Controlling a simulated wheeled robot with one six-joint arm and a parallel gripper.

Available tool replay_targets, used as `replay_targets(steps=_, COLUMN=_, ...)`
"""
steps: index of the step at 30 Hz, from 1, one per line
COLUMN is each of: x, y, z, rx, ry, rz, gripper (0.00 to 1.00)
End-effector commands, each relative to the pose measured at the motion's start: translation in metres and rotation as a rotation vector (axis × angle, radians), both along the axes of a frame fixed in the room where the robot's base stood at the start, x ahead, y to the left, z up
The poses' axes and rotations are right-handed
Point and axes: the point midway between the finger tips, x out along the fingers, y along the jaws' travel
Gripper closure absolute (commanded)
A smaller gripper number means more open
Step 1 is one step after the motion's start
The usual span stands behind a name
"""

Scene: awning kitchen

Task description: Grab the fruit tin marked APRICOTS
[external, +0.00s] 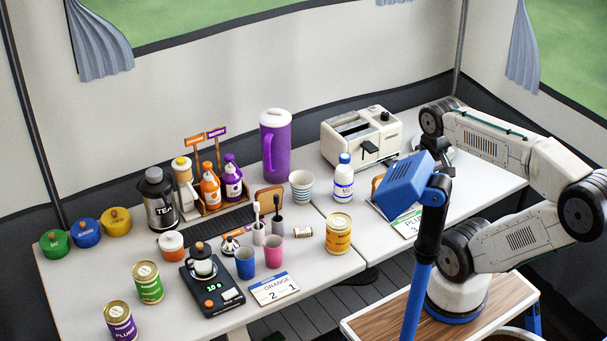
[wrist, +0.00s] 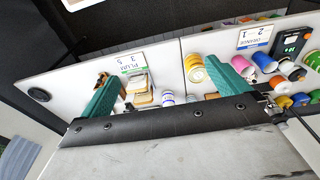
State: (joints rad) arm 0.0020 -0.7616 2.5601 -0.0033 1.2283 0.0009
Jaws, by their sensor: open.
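An orange-yellow tin (external: 339,233) stands upright near the front edge of the table, right of the cups; its label is too small to read surely. It also shows in the wrist view (wrist: 195,68), just left of the right finger. A green tin (external: 148,283) and a purple tin marked PLUMS (external: 120,322) stand at the front left. My gripper (wrist: 168,75) is open, its teal fingers wide apart with nothing held. It is above the table's right part, apart from the orange-yellow tin. In the external view its fingers are hidden.
Left of the orange-yellow tin are a pink cup (external: 273,250), a blue cup (external: 245,263) and a card reading ORANGE (external: 273,288). Behind it are a striped cup stack (external: 302,187) and a white bottle (external: 344,178). A toaster (external: 361,136) stands at the back.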

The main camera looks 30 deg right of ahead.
Motion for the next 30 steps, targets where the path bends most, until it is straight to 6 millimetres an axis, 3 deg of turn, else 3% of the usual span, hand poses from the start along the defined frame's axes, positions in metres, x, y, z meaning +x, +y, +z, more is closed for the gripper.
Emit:
replay_targets(steps=10, x=0.000, y=0.000, z=0.000, rx=0.000, ry=0.000, rz=0.000, gripper=0.00)
replay_targets(steps=12, x=0.000, y=0.000, z=0.000, rx=0.000, ry=0.000, rz=0.000, gripper=0.09)
replay_targets(steps=20, x=0.000, y=0.000, z=0.001, rx=0.000, ry=0.000, rz=0.000, gripper=0.09)
replay_targets(steps=23, x=0.001, y=0.000, z=0.010, rx=0.000, ry=-0.003, rz=0.000, gripper=0.09)
replay_targets(steps=28, x=0.001, y=0.000, z=0.054, rx=0.000, ry=-0.007, rz=0.000, gripper=0.09)
replay_targets(steps=30, x=0.018, y=0.007, z=0.054, rx=0.005, ry=-0.026, rz=0.035, gripper=0.09)
